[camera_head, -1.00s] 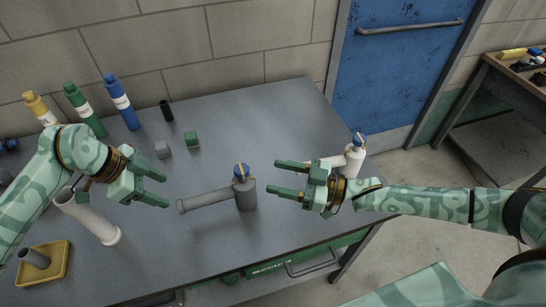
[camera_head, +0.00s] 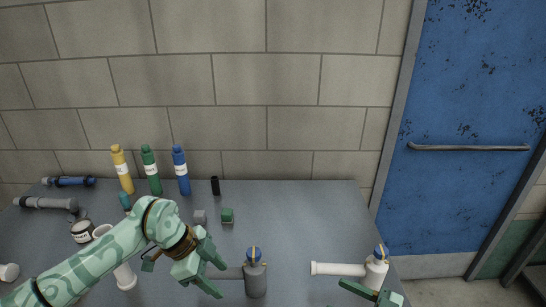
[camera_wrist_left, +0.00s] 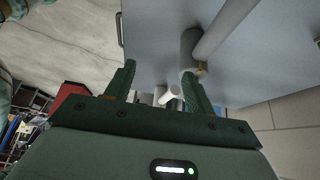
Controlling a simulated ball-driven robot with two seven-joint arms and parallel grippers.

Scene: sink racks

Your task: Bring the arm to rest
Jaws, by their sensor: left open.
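My left gripper (camera_head: 222,279) is open above the grey table, its fingers pointing right toward the grey valve with a blue cap (camera_head: 256,278). Its spread fingers also show in the left wrist view (camera_wrist_left: 158,85), with nothing held between them. The grey valve's side pipe is partly hidden behind the fingers. My right gripper (camera_head: 362,291) is cut off by the bottom edge, in front of the white valve with a blue cap (camera_head: 376,268). I cannot tell how far its jaws are apart.
Yellow (camera_head: 122,171), green (camera_head: 151,171) and blue (camera_head: 181,171) bottles stand at the back. A green block (camera_head: 227,215), a grey block (camera_head: 200,217) and a black cylinder (camera_head: 215,186) are near them. A white pipe (camera_head: 124,276) is beside my left arm. The table's back right is clear.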

